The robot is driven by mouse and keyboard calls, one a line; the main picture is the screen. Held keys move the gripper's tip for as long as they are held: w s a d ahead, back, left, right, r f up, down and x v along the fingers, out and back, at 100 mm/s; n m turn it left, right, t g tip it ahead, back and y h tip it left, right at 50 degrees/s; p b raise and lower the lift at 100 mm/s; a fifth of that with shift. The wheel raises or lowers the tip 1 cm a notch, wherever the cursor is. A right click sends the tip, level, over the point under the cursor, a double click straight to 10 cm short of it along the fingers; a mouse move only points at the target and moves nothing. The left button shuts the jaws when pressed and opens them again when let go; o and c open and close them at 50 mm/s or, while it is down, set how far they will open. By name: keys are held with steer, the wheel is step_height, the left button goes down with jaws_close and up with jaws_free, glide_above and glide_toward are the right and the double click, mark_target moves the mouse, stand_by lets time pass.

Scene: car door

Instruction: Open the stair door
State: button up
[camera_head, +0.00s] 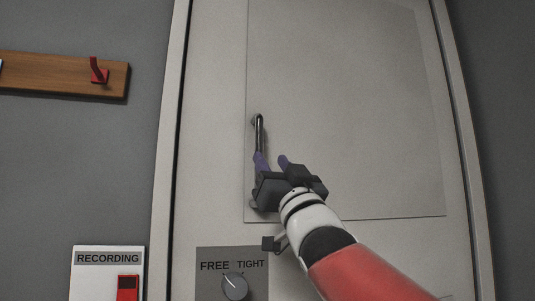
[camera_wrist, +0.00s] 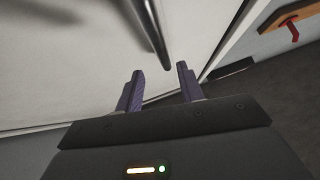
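The pale door (camera_head: 345,120) fills the middle of the head view, with a raised panel on it. A dark metal bar handle (camera_head: 259,136) hangs near the panel's left edge. My gripper (camera_head: 271,160) is at the handle's lower part, with one purple finger overlapping it in the picture. In the wrist view, my gripper (camera_wrist: 160,70) has its two fingers apart with nothing clasped. The handle (camera_wrist: 154,35) slants in from the top there, its end appearing between the fingertips. I cannot tell whether it touches a finger.
A knob (camera_head: 235,287) marked FREE and TIGHT sits on a grey plate below the gripper. A RECORDING box (camera_head: 108,280) is on the wall at left. A wooden rack (camera_head: 50,75) with a red hook (camera_head: 99,72) is above it. The door frame (camera_head: 168,150) borders the door.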

mark_target(261, 140)
steer(key=shift+y, duration=0.3)
steer(key=p+x, duration=0.1)
steer(key=x, duration=0.1)
steer(key=p+x, duration=0.1)
steer(key=x, duration=0.1)
steer(key=p+x, duration=0.1)
steer(key=x, duration=0.2)
steer(key=shift+s+r, duration=0.3)
steer(key=shift+r, duration=0.05)
steer(key=shift+w+a+r, duration=0.25)
steer(key=shift+w+r, duration=0.05)
steer(key=shift+w, duration=0.1)
jaws_close()
